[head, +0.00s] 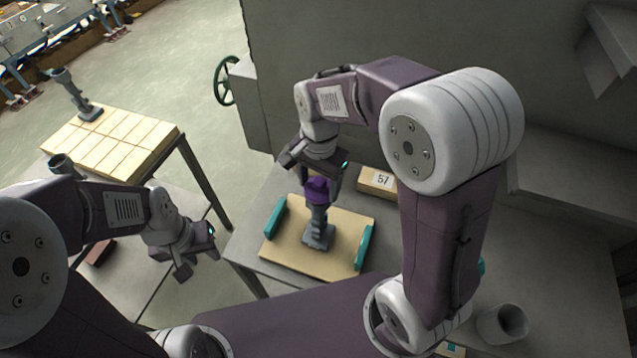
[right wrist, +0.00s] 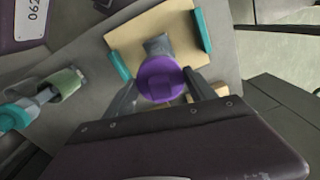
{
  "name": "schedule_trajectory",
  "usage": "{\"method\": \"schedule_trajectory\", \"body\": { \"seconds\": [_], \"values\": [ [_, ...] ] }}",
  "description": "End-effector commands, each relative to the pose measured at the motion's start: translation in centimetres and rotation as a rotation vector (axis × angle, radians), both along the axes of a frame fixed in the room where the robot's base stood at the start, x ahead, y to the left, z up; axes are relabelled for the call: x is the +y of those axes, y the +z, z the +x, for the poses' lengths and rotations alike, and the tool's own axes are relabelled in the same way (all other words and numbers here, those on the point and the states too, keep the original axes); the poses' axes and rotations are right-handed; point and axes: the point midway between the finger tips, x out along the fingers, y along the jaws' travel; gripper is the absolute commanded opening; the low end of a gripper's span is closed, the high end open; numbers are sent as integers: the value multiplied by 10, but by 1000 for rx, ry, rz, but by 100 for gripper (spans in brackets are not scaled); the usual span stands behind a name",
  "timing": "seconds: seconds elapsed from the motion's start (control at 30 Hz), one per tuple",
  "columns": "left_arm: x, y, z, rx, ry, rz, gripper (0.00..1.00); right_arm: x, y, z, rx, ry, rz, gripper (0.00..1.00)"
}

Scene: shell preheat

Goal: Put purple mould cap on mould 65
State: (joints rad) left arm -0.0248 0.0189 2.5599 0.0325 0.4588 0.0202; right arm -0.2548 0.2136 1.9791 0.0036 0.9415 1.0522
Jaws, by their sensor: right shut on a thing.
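The purple mould cap (head: 317,187) is held between the fingers of my right gripper (head: 319,180). It also shows in the right wrist view (right wrist: 160,79), between the two fingers. A grey mould (head: 318,233) stands upright on a tan board (head: 290,258), directly below the cap. The cap is at the mould's top; whether it is seated or just above cannot be told. No number is readable on this mould. My left gripper (head: 197,264) hangs empty over the side table at the left; its finger gap is not clear.
Teal handles (head: 362,248) flank the board. A block marked 57 (head: 378,182) sits behind it. A grey cup (head: 503,324) stands at the lower right. Another grey mould (head: 78,97) stands on a tan slab (head: 110,140) at the left. A green handwheel (head: 223,81) is at the back.

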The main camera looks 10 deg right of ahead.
Motion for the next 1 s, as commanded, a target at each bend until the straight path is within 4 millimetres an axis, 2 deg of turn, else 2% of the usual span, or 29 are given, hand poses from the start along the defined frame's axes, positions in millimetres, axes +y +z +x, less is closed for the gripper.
{"method": "schedule_trajectory", "body": {
  "seconds": [1.0],
  "values": [
    [0, 6, 0, 0, 0, 0, 36, 1, 0, -1, 0, 0, 0, 25]
  ]
}}
